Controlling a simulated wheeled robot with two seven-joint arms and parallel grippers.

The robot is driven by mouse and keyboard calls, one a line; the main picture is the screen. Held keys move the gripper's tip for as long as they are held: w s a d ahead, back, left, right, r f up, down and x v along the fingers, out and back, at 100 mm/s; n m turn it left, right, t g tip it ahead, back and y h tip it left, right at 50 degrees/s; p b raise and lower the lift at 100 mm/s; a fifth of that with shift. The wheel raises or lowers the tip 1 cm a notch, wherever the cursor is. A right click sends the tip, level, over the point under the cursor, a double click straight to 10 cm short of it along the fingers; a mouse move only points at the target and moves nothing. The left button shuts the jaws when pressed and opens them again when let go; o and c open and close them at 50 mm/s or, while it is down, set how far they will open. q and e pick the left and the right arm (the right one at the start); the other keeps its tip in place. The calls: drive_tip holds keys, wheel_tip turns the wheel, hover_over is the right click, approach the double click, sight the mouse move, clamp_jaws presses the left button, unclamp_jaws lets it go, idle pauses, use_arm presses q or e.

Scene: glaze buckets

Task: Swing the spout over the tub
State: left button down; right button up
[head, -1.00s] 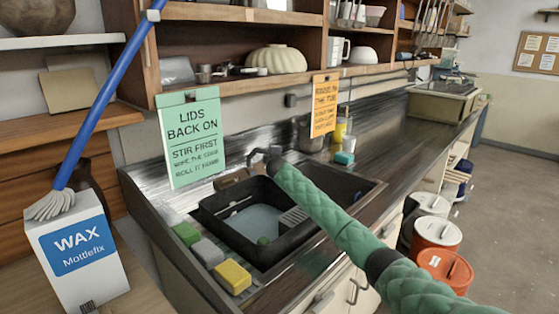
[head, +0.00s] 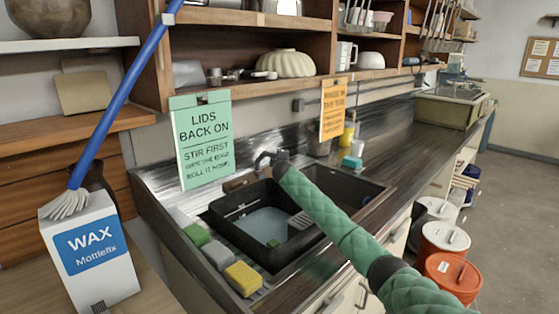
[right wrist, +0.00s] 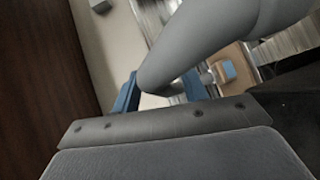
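The black tub (head: 228,204), with cloudy water inside, sits in the sink basin. The spout (head: 264,158) is a dark bent pipe behind the tub, partly hidden by my right arm's end. My right gripper (head: 273,161), on the green quilted arm, is up against the spout; its fingers are too small to make out there. In the right wrist view, a large grey curved pipe, the spout (right wrist: 205,42), comes in from the upper right and bends down at the blue fingers of my right gripper (right wrist: 162,92). The fingers stand apart with a gap showing below the pipe. My left gripper is out of view.
Green, grey and yellow sponges (head: 242,278) line the sink's front left edge. A wax box (head: 90,255) and a blue-handled mop (head: 120,95) stand at left. Two signs hang behind the sink. Lidded buckets (head: 444,238) stand on the floor at right.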

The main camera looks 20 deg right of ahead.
drive_tip(key=shift+s, duration=0.1)
drive_tip(key=shift+s+a, duration=0.1)
drive_tip(key=shift+s, duration=0.2)
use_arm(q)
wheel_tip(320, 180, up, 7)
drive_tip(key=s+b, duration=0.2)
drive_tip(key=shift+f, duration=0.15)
use_arm(e)
drive_tip(key=v, duration=0.7)
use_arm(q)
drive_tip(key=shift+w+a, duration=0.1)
use_arm(e)
drive_tip(key=shift+r, duration=0.1)
